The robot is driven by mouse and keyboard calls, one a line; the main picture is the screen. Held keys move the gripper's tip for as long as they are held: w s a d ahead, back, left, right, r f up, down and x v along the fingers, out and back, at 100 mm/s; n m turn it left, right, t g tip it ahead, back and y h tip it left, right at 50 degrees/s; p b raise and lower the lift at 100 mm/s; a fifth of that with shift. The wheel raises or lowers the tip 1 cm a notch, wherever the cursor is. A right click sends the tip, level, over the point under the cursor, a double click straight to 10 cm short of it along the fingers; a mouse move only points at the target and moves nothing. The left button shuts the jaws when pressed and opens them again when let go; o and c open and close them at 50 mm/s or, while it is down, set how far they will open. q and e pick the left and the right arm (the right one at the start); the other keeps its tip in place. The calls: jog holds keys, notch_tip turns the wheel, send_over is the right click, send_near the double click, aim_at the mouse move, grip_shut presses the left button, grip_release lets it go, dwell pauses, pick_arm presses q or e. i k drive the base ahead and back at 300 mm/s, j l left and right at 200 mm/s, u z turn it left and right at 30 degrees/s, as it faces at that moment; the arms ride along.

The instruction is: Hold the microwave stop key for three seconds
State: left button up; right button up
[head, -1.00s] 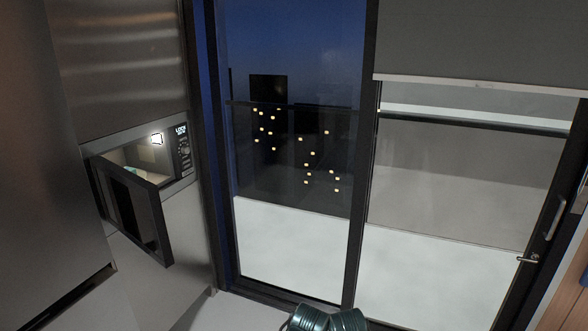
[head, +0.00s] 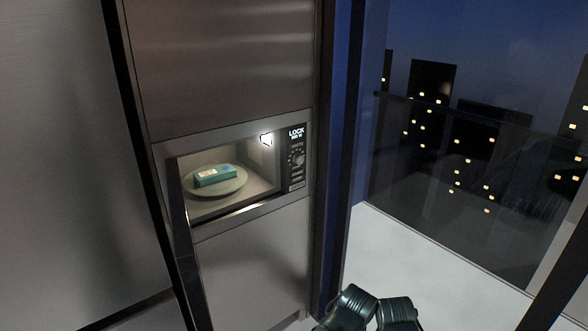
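The microwave (head: 232,218) is built into a steel cabinet, left of the picture's middle. Its door (head: 180,225) stands open, swung out on the left side. Inside, a teal box (head: 216,176) lies on a round plate (head: 228,187), and a lamp is lit. Dark ribbed parts at the bottom edge look like my own arm. Neither gripper shows.
A tall steel panel (head: 60,150) stands at the left, with a dark edge beside the microwave column. A glass window (head: 450,200) with a dark frame is at the right, with lit buildings beyond. The space before the microwave looks clear, apart from the open door.

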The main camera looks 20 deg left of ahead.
aim_at(295, 179)
jog(key=i+l+u, duration=0.1)
jog(key=i+u, duration=0.25)
jog(key=i+l+u, duration=0.15)
jog(key=i+u, duration=0.2)
jog(key=i+l+u, duration=0.5)
jog(key=i+l, duration=0.15)
jog(key=i+l+u, duration=0.2)
jog(key=l, duration=0.35)
jog(key=i, duration=0.1)
